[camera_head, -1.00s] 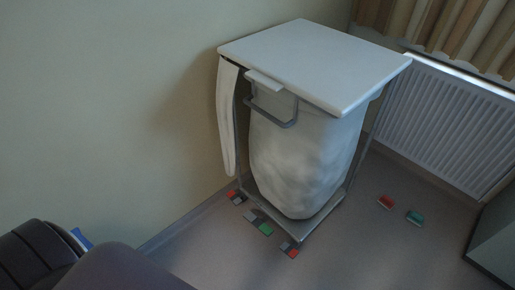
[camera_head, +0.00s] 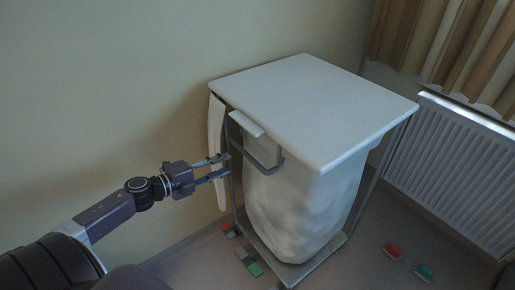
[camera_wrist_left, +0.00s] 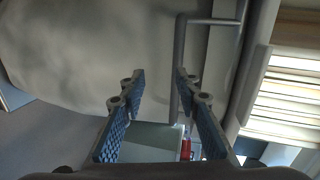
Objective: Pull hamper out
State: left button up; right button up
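The hamper is a white bag (camera_head: 300,212) in a grey metal frame under a white lid (camera_head: 315,105), standing against the wall. A grey U-shaped handle (camera_head: 268,168) sticks out below the lid's front edge. My left gripper (camera_head: 227,165) is open and empty, with its two fingers pointing at the handle's left end. In the left wrist view, the open fingers (camera_wrist_left: 160,85) have a gap between them, and a grey bar (camera_wrist_left: 180,55) runs beyond the right fingertip. Whether a finger touches the handle or frame cannot be told. My right gripper is not in view.
A white strip of cloth (camera_head: 215,130) hangs at the hamper's left side. Red (camera_head: 392,250) and green (camera_head: 424,272) blocks lie on the floor at right, and several more lie by the hamper's base. A radiator (camera_head: 450,165) and curtain (camera_head: 440,50) stand behind right.

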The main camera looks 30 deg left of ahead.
aim_at(246, 152)
pick_arm(q)
jog(key=w+d+r, duration=0.1)
jog(key=w+d+r+m+h, duration=0.1)
jog(key=shift+d+r+m, duration=0.15)
jog(key=shift+r+m, duration=0.15)
jog(key=x, duration=0.5)
jog(key=shift+w+f, duration=0.1)
jog(key=shift+w+d+f+p, duration=0.1)
jog(key=shift+w+f+p, duration=0.05)
jog(key=shift+w+p, duration=0.15)
jog(key=shift+w+d, duration=0.1)
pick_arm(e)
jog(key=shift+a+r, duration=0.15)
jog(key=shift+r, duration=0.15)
pick_arm(q)
jog(key=shift+c, duration=0.2)
grip_shut()
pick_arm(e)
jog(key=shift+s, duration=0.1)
